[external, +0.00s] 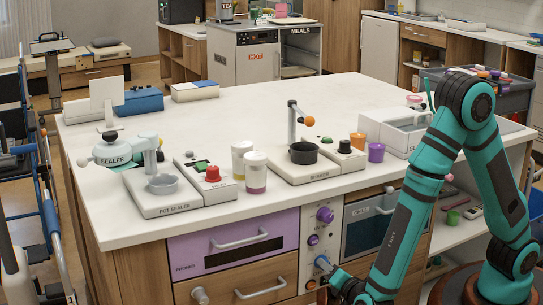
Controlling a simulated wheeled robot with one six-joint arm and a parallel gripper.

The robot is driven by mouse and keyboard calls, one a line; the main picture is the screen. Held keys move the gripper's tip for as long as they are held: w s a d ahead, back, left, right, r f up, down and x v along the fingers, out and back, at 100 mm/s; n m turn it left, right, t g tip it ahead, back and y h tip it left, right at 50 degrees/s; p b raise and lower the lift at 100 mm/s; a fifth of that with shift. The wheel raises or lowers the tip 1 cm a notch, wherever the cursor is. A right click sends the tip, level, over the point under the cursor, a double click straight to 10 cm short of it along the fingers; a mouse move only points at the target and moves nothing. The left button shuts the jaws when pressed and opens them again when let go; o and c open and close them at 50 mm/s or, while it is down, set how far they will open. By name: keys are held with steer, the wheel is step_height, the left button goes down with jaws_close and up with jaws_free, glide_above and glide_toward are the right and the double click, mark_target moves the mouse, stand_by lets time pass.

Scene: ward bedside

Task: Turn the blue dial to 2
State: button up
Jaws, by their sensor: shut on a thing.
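The blue dial (321,261) is on the narrow panel on the front of the counter, between the drawers and the oven. My gripper (329,270) reaches it from the lower right and is shut on it. The fingers and wrist cover part of the dial. Its pointer and the number marks are too small to read, so I cannot tell its setting.
A large purple dial (325,215) and a small purple knob (313,240) sit above the blue dial, with an orange knob (311,284) below. The purple drawer's handle (239,239) sticks out at left, the oven (370,233) is at right.

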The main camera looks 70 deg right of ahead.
steer(key=o, duration=1)
steer(key=shift+s+a, duration=0.1)
steer(key=v, duration=1.7)
steer(key=shift+a, duration=0.1)
steer(key=w+d+r+m+g+y, duration=0.1)
steer(key=d+r+m+g+y, duration=0.8)
steer(key=d+r, duration=0.75)
steer(key=s+d+r+m+t+y, duration=0.1)
steer(key=s+d+r+m+t, duration=0.2)
steer(key=r, duration=0.8)
steer(key=s+d+r+m+t+y, duration=0.1)
steer(key=s+d+r+m+t, duration=0.2)
steer(key=r, duration=0.7)
steer(key=s+d+r+m+t+y, duration=0.1)
steer(key=s+d+r+m+t, duration=0.2)
steer(key=s+d+r+t, duration=0.3)
steer(key=shift+s+d+r+t+y, duration=0.15)
steer(key=shift+d+r+t, duration=0.2)
steer(key=shift+r, duration=0.6)
steer(key=shift+w+d+r+t+y, duration=0.15)
steer(key=shift+d+r, duration=0.3)
steer(key=shift+r, duration=0.45)
steer(key=shift+s+d+r+t+y, duration=0.1)
steer(key=shift+d+r+t, duration=0.25)
steer(key=shift+r, duration=0.6)
